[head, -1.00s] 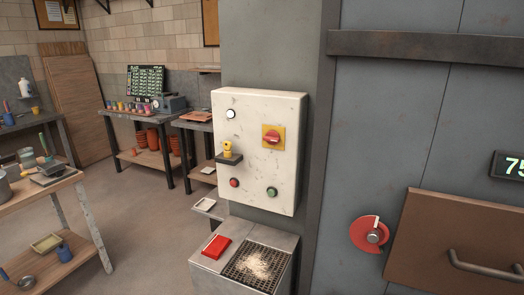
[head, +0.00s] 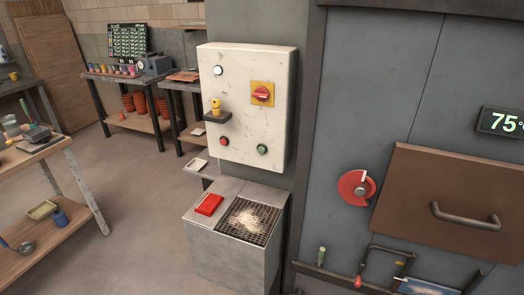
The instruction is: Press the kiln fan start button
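A white, scuffed control box (head: 237,133) is mounted on the grey column at the picture's centre left. A green button (head: 262,149) sits at its lower right and a red button (head: 224,142) at its lower left. Above the green button is a red rotary switch (head: 262,94) on a yellow plate. A white round lamp or button (head: 218,71) is at the upper left. A small yellow object (head: 215,105) stands on a dark ledge on the box's left side. Any button labels are too small to read. My gripper is not in view.
A grey metal cabinet (head: 222,255) with a mesh top and a red object (head: 209,205) stands below the box. On the right are a large grey door (head: 390,75), a brown panel (head: 420,190) with a handle, and a red dial (head: 352,189). Open floor (head: 130,250) lies left.

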